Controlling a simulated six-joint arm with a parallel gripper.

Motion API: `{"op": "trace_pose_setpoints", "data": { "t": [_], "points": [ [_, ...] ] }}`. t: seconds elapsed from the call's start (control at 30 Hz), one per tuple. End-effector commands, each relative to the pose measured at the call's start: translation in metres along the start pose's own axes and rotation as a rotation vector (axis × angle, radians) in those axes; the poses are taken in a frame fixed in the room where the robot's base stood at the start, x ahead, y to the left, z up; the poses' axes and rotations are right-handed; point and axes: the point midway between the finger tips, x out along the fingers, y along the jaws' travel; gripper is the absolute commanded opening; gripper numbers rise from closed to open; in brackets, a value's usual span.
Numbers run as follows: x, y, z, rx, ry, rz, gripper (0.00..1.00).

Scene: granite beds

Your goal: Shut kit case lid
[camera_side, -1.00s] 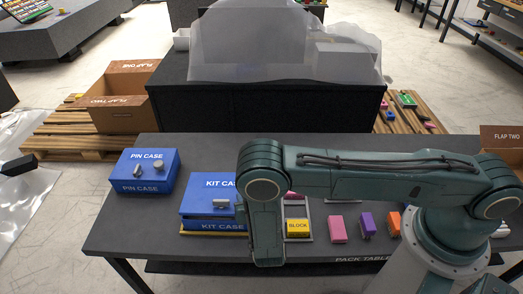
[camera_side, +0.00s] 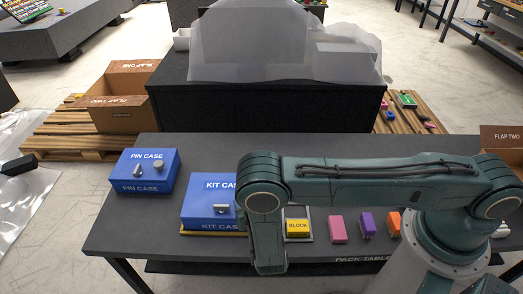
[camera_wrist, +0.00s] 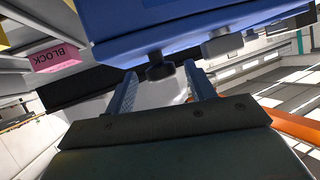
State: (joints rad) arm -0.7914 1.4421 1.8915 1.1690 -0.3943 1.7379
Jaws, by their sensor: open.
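The blue kit case (camera_side: 205,213) stands on the pack table, partly hidden behind my arm. Its lid (camera_side: 200,188) looks level and down on the body, with no clear gap at the visible front. A grey latch (camera_side: 221,209) shows on it. In the wrist view a blue case (camera_wrist: 170,25) fills the top, with a dark knob (camera_wrist: 158,70) and a grey fitting (camera_wrist: 222,43). My gripper (camera_wrist: 161,77) is open, its fingers apart on either side of the knob; contact cannot be told. The side view hides my gripper behind the arm.
The closed blue pin case (camera_side: 145,171) stands left of the kit case. A yellow block (camera_side: 298,226) sits in a tray at right, then pink (camera_side: 338,229), purple (camera_side: 367,224) and orange blocks. Table (camera_side: 125,225) is bare at front left.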

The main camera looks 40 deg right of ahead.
Motion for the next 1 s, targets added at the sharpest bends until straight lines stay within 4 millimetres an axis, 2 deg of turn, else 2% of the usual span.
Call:
{"op": "trace_pose_setpoints", "data": {
  "t": [0.7, 1.0],
  "points": [
    [-0.09, -0.001, 0.001, -0.002, -0.002, -0.004, 0.55],
    [-0.111, 0.0, 0.0, -0.001, -0.002, -0.001, 0.55]
  ]
}}
